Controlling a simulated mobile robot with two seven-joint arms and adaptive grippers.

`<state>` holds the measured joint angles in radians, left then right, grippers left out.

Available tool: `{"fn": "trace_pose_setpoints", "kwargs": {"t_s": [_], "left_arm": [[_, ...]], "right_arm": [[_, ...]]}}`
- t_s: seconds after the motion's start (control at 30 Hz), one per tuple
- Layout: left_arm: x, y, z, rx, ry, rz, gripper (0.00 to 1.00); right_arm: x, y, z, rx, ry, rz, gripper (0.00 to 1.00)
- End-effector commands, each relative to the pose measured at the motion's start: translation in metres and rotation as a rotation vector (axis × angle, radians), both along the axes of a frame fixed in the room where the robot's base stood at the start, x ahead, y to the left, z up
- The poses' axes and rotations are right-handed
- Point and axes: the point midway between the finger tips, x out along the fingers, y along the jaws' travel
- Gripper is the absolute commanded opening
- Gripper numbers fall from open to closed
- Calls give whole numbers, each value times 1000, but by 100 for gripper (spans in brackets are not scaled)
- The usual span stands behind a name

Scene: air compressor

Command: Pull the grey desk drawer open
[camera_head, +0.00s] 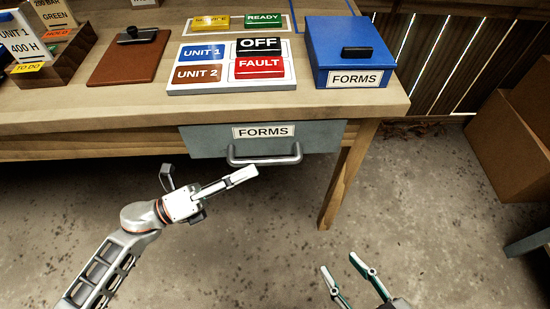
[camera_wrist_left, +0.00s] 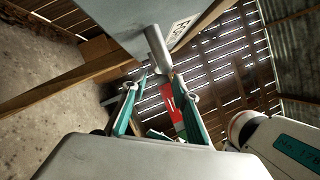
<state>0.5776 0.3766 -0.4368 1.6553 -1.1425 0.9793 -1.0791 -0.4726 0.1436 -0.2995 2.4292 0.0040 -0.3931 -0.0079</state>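The grey desk drawer (camera_head: 215,141) sits under the right part of the tabletop, its front about in line with the wooden apron, and looks closed. It bears a FORMS label and a grey bar handle (camera_head: 264,160). My left gripper (camera_head: 248,175) is just in front of and below the handle. In the left wrist view, its two teal fingers (camera_wrist_left: 160,84) are apart, and the handle's end (camera_wrist_left: 158,48) shows at or just beyond the fingertips. Contact cannot be told.
On the wooden desk (camera_head: 110,112) stand a blue FORMS box (camera_head: 335,60), a sign board (camera_head: 210,88) and a brown clipboard (camera_head: 125,60). A desk leg (camera_head: 347,180) is right of the drawer. Cardboard boxes (camera_head: 505,150) stand at the right. The floor before the drawer is clear.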

Motion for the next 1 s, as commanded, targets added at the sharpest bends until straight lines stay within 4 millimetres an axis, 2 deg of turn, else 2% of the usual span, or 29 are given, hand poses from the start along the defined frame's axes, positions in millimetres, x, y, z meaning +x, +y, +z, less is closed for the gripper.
{"fn": "trace_pose_setpoints", "kwargs": {"t_s": [0.2, 0.4, 0.77, 0.8, 0.9, 1.0], "left_arm": [[11, -33, 9, -3, -1, 0, 29], [18, -54, 13, -2, 1, 0, 29], [20, -61, 14, -1, 2, 0, 29], [20, -61, 14, -1, 2, 0, 26], [20, -60, 14, -1, 2, 0, 0], [20, -60, 14, -1, 2, 0, 0]], "right_arm": [[0, -1, -1, -3, 1, 0, 40], [0, -1, -1, -3, 2, 0, 40], [-1, -1, -1, -3, 2, 0, 40], [-1, -1, -1, -3, 2, 0, 40], [-1, -1, -1, -3, 2, 0, 40], [-1, -1, -1, -3, 2, 0, 40]]}}
